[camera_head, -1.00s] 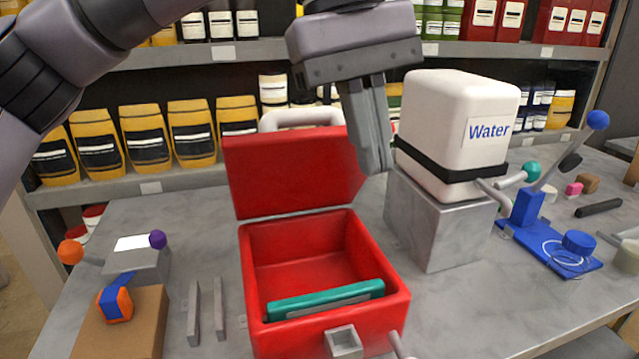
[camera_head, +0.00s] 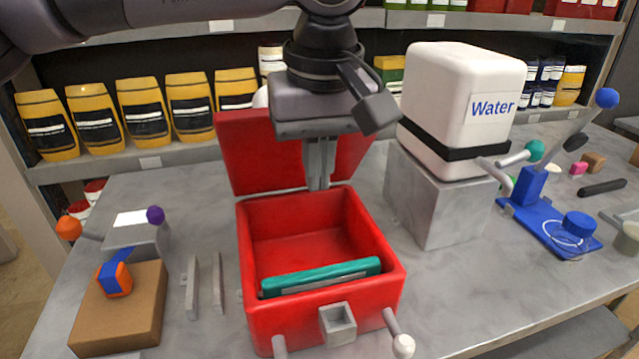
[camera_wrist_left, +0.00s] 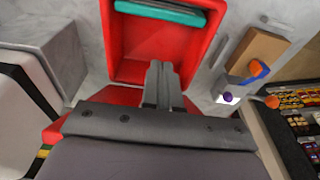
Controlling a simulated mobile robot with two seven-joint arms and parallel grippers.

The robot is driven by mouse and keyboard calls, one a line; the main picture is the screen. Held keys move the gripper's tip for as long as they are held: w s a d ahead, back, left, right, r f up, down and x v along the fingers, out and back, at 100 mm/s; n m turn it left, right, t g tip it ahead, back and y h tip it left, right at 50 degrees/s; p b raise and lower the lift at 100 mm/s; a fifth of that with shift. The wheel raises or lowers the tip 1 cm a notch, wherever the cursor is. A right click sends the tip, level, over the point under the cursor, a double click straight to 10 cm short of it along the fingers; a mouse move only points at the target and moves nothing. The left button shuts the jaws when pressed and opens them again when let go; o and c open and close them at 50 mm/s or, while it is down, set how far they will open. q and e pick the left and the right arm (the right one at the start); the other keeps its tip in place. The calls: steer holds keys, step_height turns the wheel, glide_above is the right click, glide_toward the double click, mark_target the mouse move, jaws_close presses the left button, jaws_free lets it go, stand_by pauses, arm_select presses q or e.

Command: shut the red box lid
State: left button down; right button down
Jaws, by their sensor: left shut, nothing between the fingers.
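The red box (camera_head: 318,300) stands on the grey table with its lid (camera_head: 245,155) raised upright at the back. A teal item (camera_head: 322,277) lies inside near the front wall. My left gripper (camera_head: 319,186) is shut and empty, fingers pointing down in front of the lid at the back rim of the box. It hides the middle of the lid. In the left wrist view the shut fingertips (camera_wrist_left: 161,66) lie over the box's back edge, with the open box (camera_wrist_left: 155,42) beyond. I cannot tell whether they touch the lid. My right gripper is not in view.
A white water container (camera_head: 462,110) stands on a grey block (camera_head: 440,205) right of the box. A blue stand (camera_head: 550,225) is further right. A cardboard block (camera_head: 120,310) and two grey bars (camera_head: 192,288) lie to the left. Shelves with yellow containers (camera_head: 133,110) stand behind.

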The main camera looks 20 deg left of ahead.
arm_select(q)
steer(key=shift+s+d+f, duration=0.15)
steer(key=shift+s+f, duration=0.05)
steer(key=shift+f, duration=0.4)
steer(key=shift+s+d+f, duration=0.1)
steer(key=shift+s+f, duration=0.05)
steer(key=shift+f, duration=0.4)
stand_by(0.7)
